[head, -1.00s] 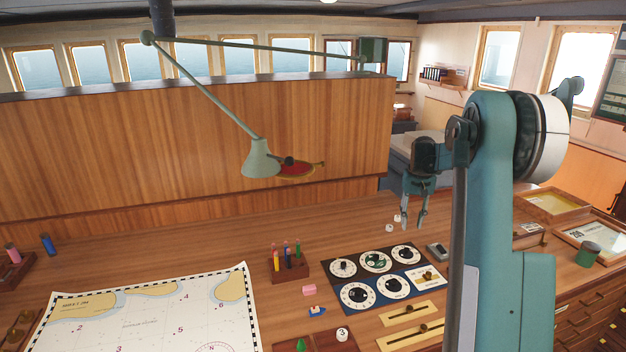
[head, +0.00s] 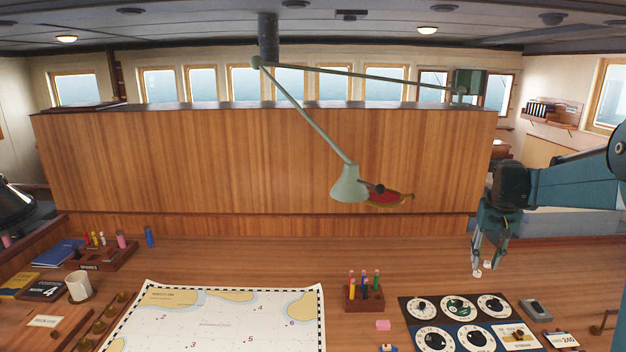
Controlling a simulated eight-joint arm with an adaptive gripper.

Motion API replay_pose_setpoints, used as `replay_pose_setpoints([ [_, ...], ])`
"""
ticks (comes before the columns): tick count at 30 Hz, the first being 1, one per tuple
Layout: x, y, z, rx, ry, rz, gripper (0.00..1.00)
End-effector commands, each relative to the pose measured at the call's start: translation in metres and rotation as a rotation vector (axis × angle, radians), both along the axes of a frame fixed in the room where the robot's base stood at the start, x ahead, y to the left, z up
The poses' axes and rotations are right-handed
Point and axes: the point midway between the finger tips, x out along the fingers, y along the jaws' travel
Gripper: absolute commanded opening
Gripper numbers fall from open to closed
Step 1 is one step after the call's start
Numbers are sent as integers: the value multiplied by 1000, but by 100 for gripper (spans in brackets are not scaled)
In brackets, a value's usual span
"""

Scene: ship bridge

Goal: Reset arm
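My gripper (head: 488,258) hangs at the right of the head view, pointing down above the back right of the wooden desk. Its two fingers are apart, with nothing visible between them.
The dial panel (head: 458,307) lies in front of the gripper. A holder of coloured pencils (head: 364,297) and a chart (head: 225,318) are left of it. A green lamp (head: 349,182) hangs over the desk. A mug (head: 79,287) stands far left. The back middle desk is clear.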

Motion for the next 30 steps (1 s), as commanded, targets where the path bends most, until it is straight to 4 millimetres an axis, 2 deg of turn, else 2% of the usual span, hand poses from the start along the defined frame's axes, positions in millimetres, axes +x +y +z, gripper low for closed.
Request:
replay_pose_setpoints([
  [3, -14, 23, 11, -8, -20, 15, 29],
  [15, -62, 90, 38, -31, -91, 65, 29],
  [30, -133, 165, 54, -54, -181, 128, 29],
])
